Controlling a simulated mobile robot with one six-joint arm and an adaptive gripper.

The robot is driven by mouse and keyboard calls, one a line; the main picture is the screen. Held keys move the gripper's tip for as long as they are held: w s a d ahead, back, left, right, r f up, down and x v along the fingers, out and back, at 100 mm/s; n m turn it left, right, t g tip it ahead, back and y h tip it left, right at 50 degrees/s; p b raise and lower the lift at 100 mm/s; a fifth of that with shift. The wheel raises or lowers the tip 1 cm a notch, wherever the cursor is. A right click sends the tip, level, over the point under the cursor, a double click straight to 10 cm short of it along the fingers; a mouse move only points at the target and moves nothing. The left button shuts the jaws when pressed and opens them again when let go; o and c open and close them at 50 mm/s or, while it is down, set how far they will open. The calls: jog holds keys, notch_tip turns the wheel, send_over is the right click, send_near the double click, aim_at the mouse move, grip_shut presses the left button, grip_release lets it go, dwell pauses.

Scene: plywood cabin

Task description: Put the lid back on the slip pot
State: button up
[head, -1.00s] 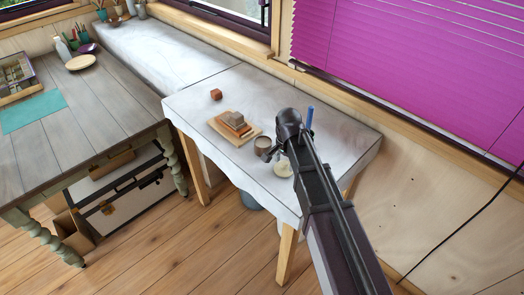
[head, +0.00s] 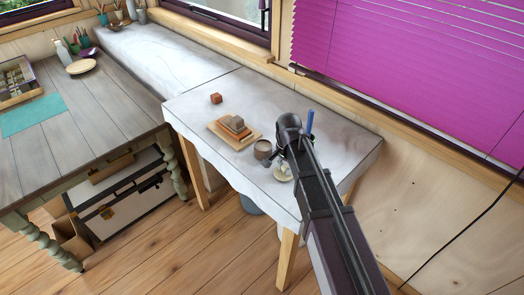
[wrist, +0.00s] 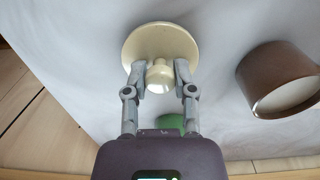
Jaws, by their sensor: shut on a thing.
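The cream round lid (head: 283,175) is apart from the pot, nearer the table's front edge. In the wrist view the lid (wrist: 140,45) has its knob between my fingers. My gripper (wrist: 159,76) is shut on that knob; it also shows in the head view (head: 281,162). I cannot tell whether the lid touches the table.
Stacked blocks on a board (head: 234,130) and a reddish cube (head: 216,98) sit left of the pot. A blue upright thing (head: 310,120) stands behind my arm. A green thing (wrist: 171,123) is partly hidden by my gripper. Bare tabletop lies around the pot.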

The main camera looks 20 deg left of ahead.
jog(key=shift+r, duration=0.15)
jog(key=shift+r+p, duration=2.9)
jog(key=shift+p, duration=0.1)
jog(key=w+a+r+n+p, duration=0.1)
jog(key=w+a+r+p, duration=0.5)
jog(key=a, duration=0.4)
jog(key=shift+a, duration=0.3)
jog(key=shift+f, duration=0.25)
jog(key=b, duration=0.7)
send_over(263, 148)
jog(key=shift+f, duration=3)
jog(key=shift+f+b, duration=0.35)
jog(key=shift+f, duration=0.25)
